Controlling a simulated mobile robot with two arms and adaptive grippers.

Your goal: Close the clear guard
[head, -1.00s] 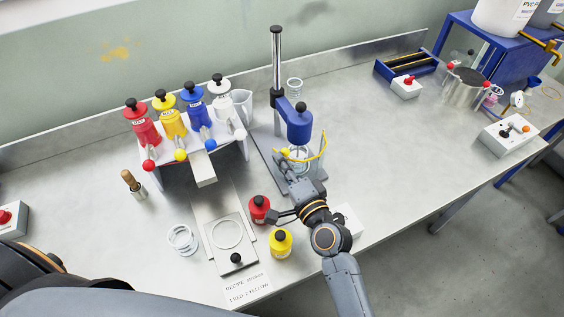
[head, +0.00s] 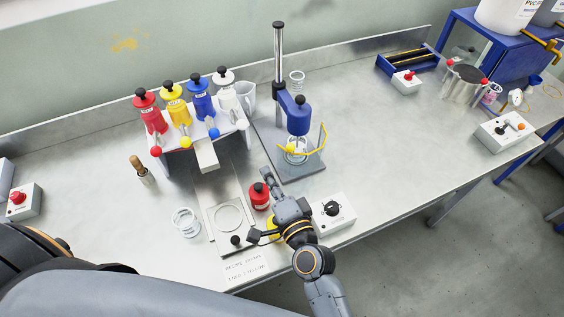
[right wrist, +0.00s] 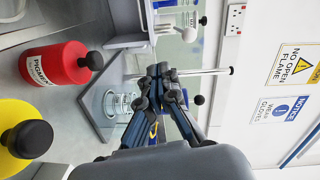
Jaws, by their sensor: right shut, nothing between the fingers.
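The clear guard (head: 313,153) shows mainly as a yellow curved edge at the front and right of the blue mixer head (head: 299,117). A yellow ball knob (head: 290,149) sits at its left end. I cannot tell how far the guard is swung. A clear ringed vessel (head: 295,157) stands under the head and also shows in the right wrist view (right wrist: 118,104). My right gripper (head: 268,179) is shut and empty, in front of the mixer and apart from the guard. It also shows in the right wrist view (right wrist: 164,72). My left gripper is out of view.
A red pigment bottle (head: 259,196) stands close beside my right gripper; a yellow bottle (head: 273,228) is partly hidden by it. A white control box (head: 333,211) with a black knob is to the right. A dispenser rack (head: 205,152) stands left.

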